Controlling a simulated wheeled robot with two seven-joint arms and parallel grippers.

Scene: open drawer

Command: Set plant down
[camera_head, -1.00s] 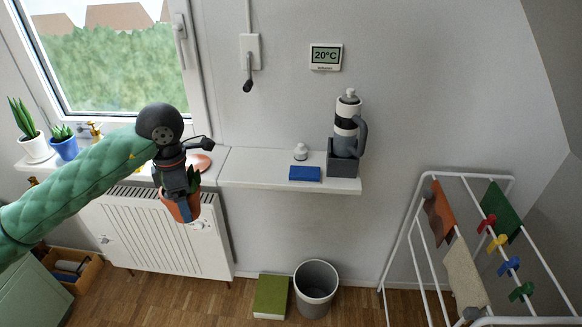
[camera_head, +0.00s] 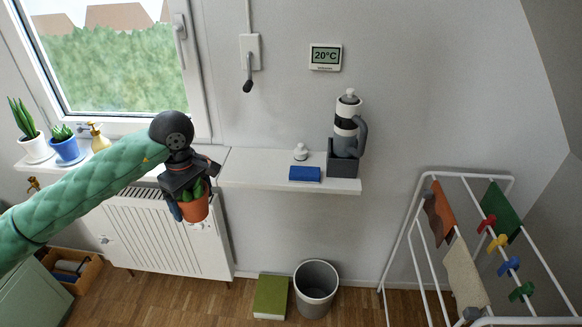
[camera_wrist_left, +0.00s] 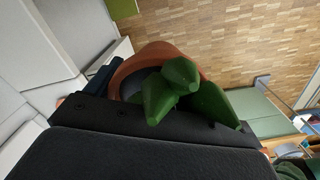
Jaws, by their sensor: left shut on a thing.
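A small green plant in a terracotta pot (camera_head: 194,207) hangs in the air in front of the white radiator, below the level of the sill. My left gripper (camera_head: 184,190) is shut on the pot from above and behind. The plant (camera_wrist_left: 180,92) and the pot's rim (camera_wrist_left: 150,60) fill the middle of the left wrist view. The gripper partly hides the pot in the head view. The pot looks close to upright. My right gripper is not in view.
The white sill (camera_head: 270,180) carries a blue sponge-like block (camera_head: 305,174), a small white object (camera_head: 300,151) and a grey holder with a bottle (camera_head: 343,166). Two potted plants (camera_head: 66,146) and a gold dispenser (camera_head: 98,138) stand at the left. A grey bin (camera_head: 316,287) is below.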

